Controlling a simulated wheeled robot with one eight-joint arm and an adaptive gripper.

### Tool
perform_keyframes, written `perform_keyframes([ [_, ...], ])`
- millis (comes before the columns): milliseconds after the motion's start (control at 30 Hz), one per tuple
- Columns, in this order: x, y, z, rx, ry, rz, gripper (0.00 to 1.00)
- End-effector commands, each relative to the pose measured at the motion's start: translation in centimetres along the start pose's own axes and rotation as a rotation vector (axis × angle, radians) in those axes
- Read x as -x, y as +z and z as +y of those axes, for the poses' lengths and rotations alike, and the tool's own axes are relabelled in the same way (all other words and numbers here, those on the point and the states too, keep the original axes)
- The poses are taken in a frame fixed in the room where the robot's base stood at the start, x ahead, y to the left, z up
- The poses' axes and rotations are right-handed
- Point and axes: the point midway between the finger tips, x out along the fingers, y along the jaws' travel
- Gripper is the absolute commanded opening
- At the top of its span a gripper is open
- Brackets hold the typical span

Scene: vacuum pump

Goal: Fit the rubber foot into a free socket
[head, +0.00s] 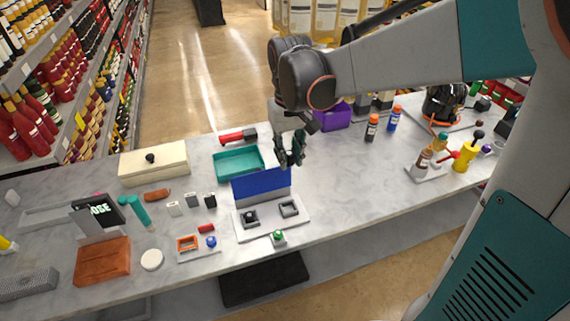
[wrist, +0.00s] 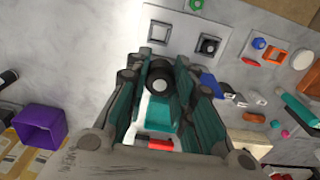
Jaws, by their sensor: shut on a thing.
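My gripper (head: 291,154) is shut on the black round rubber foot (wrist: 160,88), which shows between the fingers in the wrist view; in the head view the dark fingers hide it. A white plate (head: 270,228) stands below and in front of my gripper, with two square grey sockets. The right socket (head: 289,208) looks empty; it also shows in the wrist view (wrist: 158,32). The left socket (head: 249,220) has a dark piece inside, also seen in the wrist view (wrist: 208,46). My gripper is above the plate's back side, apart from both sockets.
A blue upright panel (head: 262,185) rises at the plate's back edge, close below my gripper. A teal tray (head: 238,172) lies behind it. A green-topped piece (head: 278,238) stands at the plate's front. A purple box (head: 333,117) is back right. The table right of the plate is clear.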

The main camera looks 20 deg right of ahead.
Motion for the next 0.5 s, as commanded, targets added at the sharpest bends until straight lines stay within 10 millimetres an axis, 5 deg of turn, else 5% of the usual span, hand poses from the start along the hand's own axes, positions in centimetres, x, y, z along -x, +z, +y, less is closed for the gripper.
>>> perform_keyframes([
  [300,-8.4,-0.1,0.0,-0.001,0.0,0.0,0.0],
  [500,-12.2,-0.2,0.0,-0.001,0.0,0.0,0.0],
])
